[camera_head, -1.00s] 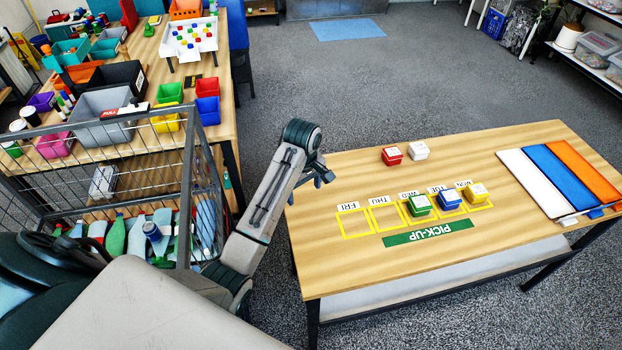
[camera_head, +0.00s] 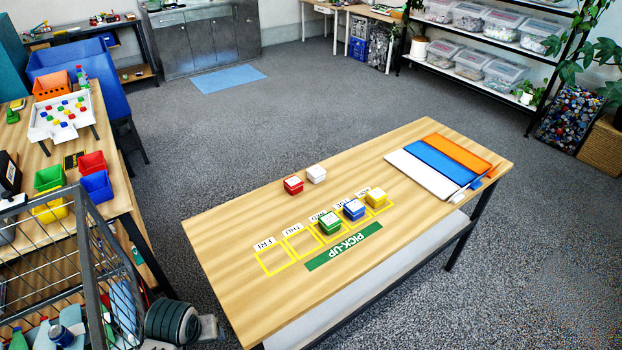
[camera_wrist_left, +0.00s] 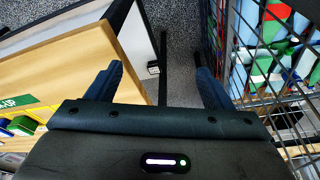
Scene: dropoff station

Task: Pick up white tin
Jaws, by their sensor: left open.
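The white tin (camera_head: 316,174) is a small square tin on the far edge side of the wooden table (camera_head: 225,215), just right of a red tin (camera_head: 293,185). It stands outside the yellow-outlined squares, and nothing touches it from above. In the left wrist view my left gripper (camera_wrist_left: 160,78) is open and empty, with the table to its left and a wire cart to its right. The white tin is not visible there. In the head view only a dark joint of my left arm shows at the bottom left. My right gripper is not in view.
White, blue and orange mats (camera_head: 447,160) cover the table's right end. A wire cart (camera_head: 88,262) stands at the left. Floor beyond the table is clear.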

